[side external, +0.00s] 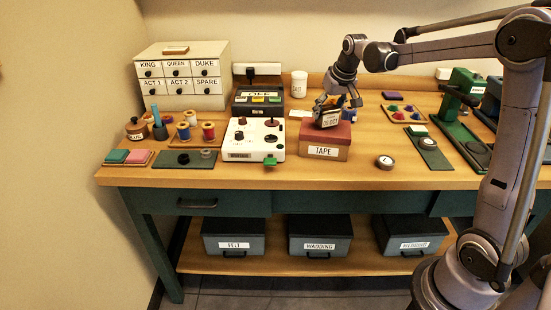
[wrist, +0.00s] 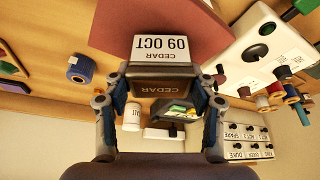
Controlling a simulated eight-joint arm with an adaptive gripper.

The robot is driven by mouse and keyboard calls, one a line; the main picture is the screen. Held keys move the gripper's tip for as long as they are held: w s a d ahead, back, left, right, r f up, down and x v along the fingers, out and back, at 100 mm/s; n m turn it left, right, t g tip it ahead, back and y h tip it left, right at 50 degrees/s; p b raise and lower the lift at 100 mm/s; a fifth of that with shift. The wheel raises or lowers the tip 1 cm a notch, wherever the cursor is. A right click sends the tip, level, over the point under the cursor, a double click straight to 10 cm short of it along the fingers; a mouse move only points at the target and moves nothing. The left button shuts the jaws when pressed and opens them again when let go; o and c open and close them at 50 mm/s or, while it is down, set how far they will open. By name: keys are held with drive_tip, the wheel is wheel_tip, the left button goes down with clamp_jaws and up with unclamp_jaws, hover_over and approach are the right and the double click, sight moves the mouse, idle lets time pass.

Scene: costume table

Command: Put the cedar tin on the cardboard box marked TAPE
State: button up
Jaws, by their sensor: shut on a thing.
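The cedar tin (side external: 327,117) is dark with a pale label, and in the wrist view its label (wrist: 160,46) reads CEDAR 09 OCT upside down. My gripper (side external: 333,99) is shut on the tin, with one finger on each side in the wrist view (wrist: 162,88). The cardboard box marked TAPE (side external: 323,152) stands at the front middle of the table with a reddish lid. The tin is over the lid and looks slightly tilted in the side view. I cannot tell whether its underside touches the lid.
A white control unit (side external: 253,138) with knobs stands close left of the box. A small drawer cabinet (side external: 182,75) is at back left. Bare tabletop (side external: 370,135) lies right of the box.

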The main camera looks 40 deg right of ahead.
drive_tip(key=shift+f, duration=0.45)
drive_tip(key=shift+f, duration=0.15)
drive_tip(key=o, duration=1.2)
drive_tip(key=v, duration=1.2)
drive_tip(key=s+a+f+n+t, duration=0.1)
drive_tip(key=s+a+f+n, duration=0.1)
drive_tip(key=s+a+f, duration=0.3)
drive_tip(key=s+a+f+n+t+y, duration=0.1)
drive_tip(key=s+a+f+n+t, duration=0.1)
drive_tip(key=s+a+f, duration=0.4)
drive_tip(key=s+a, duration=0.4)
drive_tip(key=a, duration=0.4)
drive_tip(key=shift+s+a+f+y, duration=0.15)
drive_tip(key=shift+a+f+y, duration=0.1)
drive_tip(key=shift+a+y, duration=0.1)
